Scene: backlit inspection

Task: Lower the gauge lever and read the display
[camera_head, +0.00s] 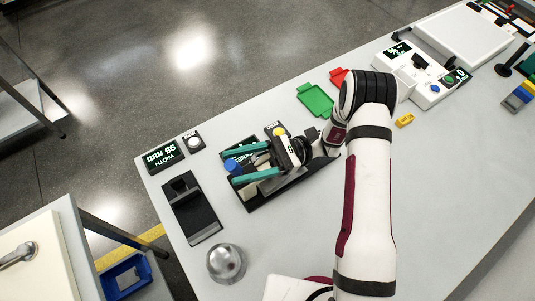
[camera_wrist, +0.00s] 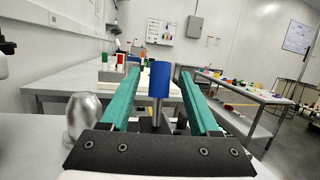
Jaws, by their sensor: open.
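My gripper (camera_head: 237,167) has two teal fingers, spread open, over a black gauge base (camera_head: 246,202). A blue knob (camera_head: 231,165) shows between the fingertips. In the wrist view the lever's blue handle (camera_wrist: 159,80) stands upright on a grey rod between the fingers, with a gap visible on both sides. My gripper hides much of the base, and a dark panel with light text (camera_head: 245,156) is partly covered by the upper finger. A separate display (camera_head: 164,156) at the left reads WIDTH 95 mm.
A white button box (camera_head: 194,141) sits beside the width display. A black stand (camera_head: 192,208) and a shiny metal dome (camera_head: 226,263) are at the near left. A yellow button (camera_head: 279,131), green tray (camera_head: 315,100) and red tray (camera_head: 339,78) lie beyond my gripper. The table's left edge is close.

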